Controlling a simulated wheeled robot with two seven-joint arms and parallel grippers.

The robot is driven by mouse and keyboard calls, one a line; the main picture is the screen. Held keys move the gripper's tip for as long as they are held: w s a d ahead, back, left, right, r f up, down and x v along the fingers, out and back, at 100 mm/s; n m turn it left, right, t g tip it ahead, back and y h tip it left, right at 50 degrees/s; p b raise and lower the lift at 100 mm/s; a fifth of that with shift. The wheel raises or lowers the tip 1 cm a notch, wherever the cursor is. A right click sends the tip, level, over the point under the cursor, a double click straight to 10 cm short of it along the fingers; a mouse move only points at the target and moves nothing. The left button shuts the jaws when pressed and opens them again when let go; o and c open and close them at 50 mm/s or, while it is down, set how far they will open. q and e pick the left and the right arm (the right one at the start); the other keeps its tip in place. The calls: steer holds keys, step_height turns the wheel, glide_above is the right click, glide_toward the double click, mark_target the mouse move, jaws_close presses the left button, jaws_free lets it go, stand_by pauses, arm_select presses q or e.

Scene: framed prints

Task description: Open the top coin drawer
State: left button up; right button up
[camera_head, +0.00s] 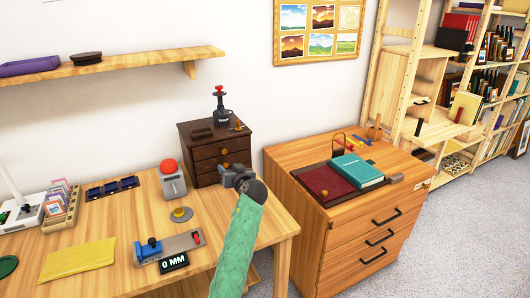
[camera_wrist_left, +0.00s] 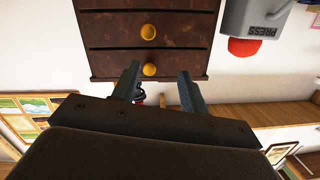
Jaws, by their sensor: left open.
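The coin cabinet (camera_head: 205,160) is a small dark brown box of drawers with round yellow knobs, standing at the back right of the desk. In the left wrist view the cabinet (camera_wrist_left: 110,35) appears upside down, so the top drawer (camera_wrist_left: 110,66) is the lowest one there, and its knob (camera_wrist_left: 149,69) shows between my fingertips. The drawers look closed. My left gripper (camera_head: 232,176) is open in front of the cabinet; in the wrist view the open fingers (camera_wrist_left: 160,74) are empty. I cannot tell how far they are from the knob. My right gripper is out of view.
A grey press device (camera_head: 173,184) with a red top stands left of the cabinet. A black stamp-like tool (camera_head: 221,115) stands on the cabinet. A gauge (camera_head: 168,247) reading 0 MM lies at the desk front. A wooden chest (camera_head: 345,235) with a teal book (camera_head: 357,170) stands to the right.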

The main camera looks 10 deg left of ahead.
mark_target(225, 152)
arm_select(q)
steer(key=shift+n+t, duration=0.9)
steer(key=w, duration=0.2)
steer(key=w+a+r+p, duration=0.1)
steer(key=w, duration=0.1)
steer(key=w+a+r+p, duration=0.1)
steer(key=w, duration=0.1)
steer(key=shift+w+a+r, duration=0.1)
steer(key=shift+a+r, duration=0.05)
steer(key=shift+a, duration=0.05)
steer(key=shift+w+a, duration=0.45)
steer(key=shift+w, duration=0.15)
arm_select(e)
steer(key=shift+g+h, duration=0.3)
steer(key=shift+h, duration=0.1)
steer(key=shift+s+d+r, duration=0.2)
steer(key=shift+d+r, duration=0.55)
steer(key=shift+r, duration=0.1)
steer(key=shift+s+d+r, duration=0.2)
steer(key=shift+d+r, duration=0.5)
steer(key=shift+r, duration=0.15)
arm_select(q)
steer(key=shift+c, duration=0.2)
